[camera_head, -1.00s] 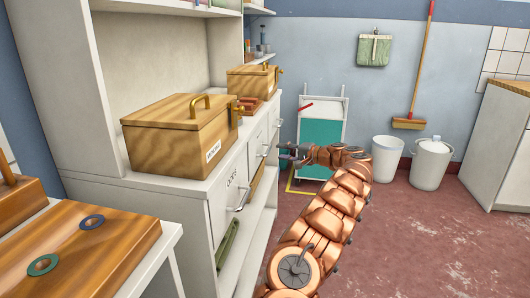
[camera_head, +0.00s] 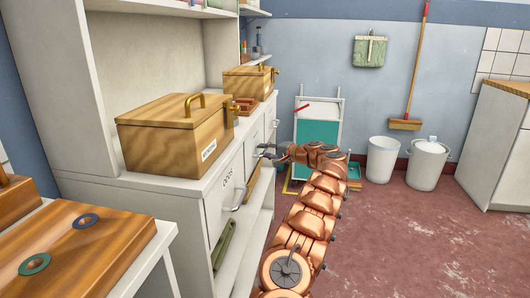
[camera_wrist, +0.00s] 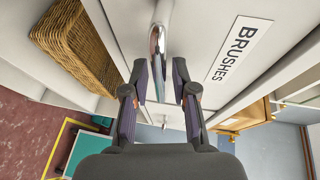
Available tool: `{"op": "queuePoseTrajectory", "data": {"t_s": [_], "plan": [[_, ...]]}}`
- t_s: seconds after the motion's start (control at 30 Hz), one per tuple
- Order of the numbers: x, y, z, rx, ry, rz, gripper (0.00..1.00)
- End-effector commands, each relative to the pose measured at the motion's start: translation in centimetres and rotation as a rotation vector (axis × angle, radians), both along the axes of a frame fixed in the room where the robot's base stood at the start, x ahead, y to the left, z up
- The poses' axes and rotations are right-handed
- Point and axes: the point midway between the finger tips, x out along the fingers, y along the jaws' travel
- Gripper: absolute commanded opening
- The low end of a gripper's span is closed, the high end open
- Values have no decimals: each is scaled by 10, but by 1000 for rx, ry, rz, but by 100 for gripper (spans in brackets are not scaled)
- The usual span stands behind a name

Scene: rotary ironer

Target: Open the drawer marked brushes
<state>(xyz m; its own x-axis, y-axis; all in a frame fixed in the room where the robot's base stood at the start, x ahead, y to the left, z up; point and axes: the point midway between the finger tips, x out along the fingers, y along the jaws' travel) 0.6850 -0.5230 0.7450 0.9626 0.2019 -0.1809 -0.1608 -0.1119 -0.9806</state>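The drawer marked BRUSHES shows in the wrist view as a white front (camera_wrist: 195,25) with a black-lettered label (camera_wrist: 238,48). Its curved metal handle (camera_wrist: 157,42) lies ahead of my gripper (camera_wrist: 161,68), in line with the gap between the fingers. My gripper is open, with one finger on each side of the handle's line. I cannot tell whether either finger touches the handle. In the head view my gripper (camera_head: 267,150) is at the cabinet's drawer fronts, beyond the nearest drawer. The BRUSHES label cannot be read there. The drawer looks shut.
A nearer labelled drawer (camera_head: 222,200) has its own handle. Wooden boxes (camera_head: 160,145) stand on the cabinet top. A wicker basket (camera_wrist: 75,40) sits beside the drawer in the wrist view. A teal-panelled cart (camera_head: 318,133) and white bins (camera_head: 383,160) stand behind. Red floor at right is clear.

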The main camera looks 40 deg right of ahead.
Motion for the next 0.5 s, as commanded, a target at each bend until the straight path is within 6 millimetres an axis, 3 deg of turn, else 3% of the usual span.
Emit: {"op": "queuePoseTrajectory", "data": {"t_s": [0.2, 0.5], "plan": [[0, 0, 0, 0, 0, 0, 1], [0, 0, 0, 0, 0, 0, 0]]}}
